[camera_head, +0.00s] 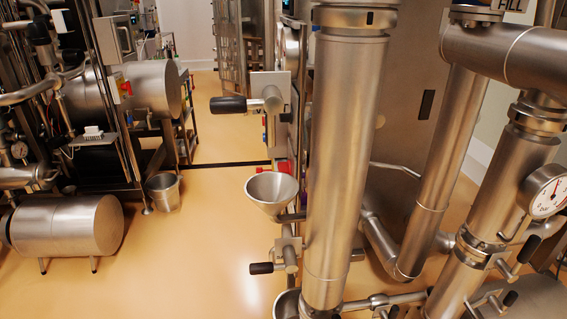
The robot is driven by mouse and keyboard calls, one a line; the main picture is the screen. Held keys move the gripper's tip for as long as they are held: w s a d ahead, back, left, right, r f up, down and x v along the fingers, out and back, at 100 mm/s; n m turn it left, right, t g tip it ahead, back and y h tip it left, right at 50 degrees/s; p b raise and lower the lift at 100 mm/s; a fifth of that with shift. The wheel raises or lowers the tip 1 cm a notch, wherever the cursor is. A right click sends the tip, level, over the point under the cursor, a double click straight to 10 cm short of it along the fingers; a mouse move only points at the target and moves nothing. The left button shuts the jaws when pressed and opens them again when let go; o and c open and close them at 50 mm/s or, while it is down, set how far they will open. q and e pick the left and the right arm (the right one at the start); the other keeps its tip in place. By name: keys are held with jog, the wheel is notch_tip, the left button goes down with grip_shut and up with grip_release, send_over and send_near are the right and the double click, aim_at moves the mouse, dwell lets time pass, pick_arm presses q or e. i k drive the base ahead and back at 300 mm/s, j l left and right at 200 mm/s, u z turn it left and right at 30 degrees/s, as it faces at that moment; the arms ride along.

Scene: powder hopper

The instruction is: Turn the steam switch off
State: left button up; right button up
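No part in view is clearly labelled as the steam switch. A small red-and-yellow switch (125,88) sits on a box at the left, in front of a horizontal steel tank. A lever with a black grip (228,105) sticks out to the left from a pipe fitting near the centre. A smaller lever with a black grip (262,268) is lower down on the same line of pipework. I cannot tell which of these is the steam switch, nor its on or off position. Neither of my grippers is in view.
A thick vertical steel pipe (345,150) stands in front, right of centre. A steel funnel (271,190) is left of it. A pressure gauge (546,192) and more pipes crowd the right. A bucket (163,191) stands on the floor. Open floor (190,270) lies at lower left centre.

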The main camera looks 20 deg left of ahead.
aim_at(285, 168)
jog(key=i+j+z, duration=0.1)
jog(key=j, duration=0.35)
jog(key=i+j+z, duration=0.1)
jog(key=j, duration=0.35)
jog(key=i+j, duration=0.1)
jog(key=j, duration=0.35)
jog(key=l+z, duration=0.05)
